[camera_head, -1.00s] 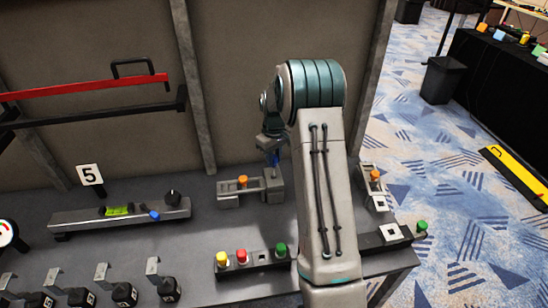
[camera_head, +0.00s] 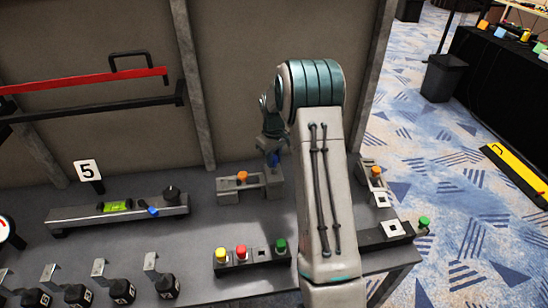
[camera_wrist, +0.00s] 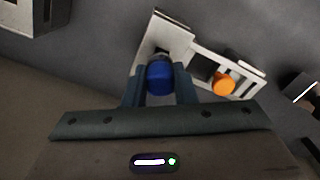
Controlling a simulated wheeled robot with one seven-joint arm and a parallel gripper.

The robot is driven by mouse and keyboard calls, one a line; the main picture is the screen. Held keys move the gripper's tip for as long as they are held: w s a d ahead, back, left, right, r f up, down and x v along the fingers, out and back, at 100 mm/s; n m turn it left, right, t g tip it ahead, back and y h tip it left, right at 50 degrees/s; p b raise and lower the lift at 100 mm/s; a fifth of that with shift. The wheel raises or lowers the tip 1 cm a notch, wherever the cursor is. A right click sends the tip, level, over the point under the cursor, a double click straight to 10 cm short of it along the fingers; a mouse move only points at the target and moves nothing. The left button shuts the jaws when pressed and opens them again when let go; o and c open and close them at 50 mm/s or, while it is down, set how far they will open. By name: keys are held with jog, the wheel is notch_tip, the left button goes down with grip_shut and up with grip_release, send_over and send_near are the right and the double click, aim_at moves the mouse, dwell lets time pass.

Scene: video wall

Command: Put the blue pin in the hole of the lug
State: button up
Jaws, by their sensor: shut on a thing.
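My gripper (camera_head: 273,158) is shut on the blue pin (camera_wrist: 160,76), which sits between its two fingers in the wrist view. In the head view the blue pin (camera_head: 274,160) shows just below the wrist, at the back of the bench. The pale grey lug fixture (camera_head: 224,198) is just below it; its right-hand block (camera_head: 273,187) is under the pin. An orange pin (camera_head: 242,176) stands at its left part. In the wrist view the fixture (camera_wrist: 171,37) lies behind the pin. The pin's lower end and the hole are hidden, so I cannot tell whether it has entered.
A strip with yellow (camera_head: 221,254), red and green (camera_head: 280,245) buttons is in front. Another fixture with an orange pin (camera_head: 376,171) stands right of my arm. A bar with a level (camera_head: 115,206) lies to the left. The wall (camera_head: 240,60) is close behind.

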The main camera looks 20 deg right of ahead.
jog(key=shift+f+b, duration=0.35)
jog(key=shift+f, duration=0.25)
dwell(0.3)
jog(key=shift+f+b, duration=0.45)
jog(key=shift+f, duration=0.2)
jog(key=o, duration=1.6)
jog(key=shift+c, duration=0.2)
jog(key=shift+r, duration=0.1)
jog(key=shift+r+p, duration=2)
jog(key=shift+r, duration=1.45)
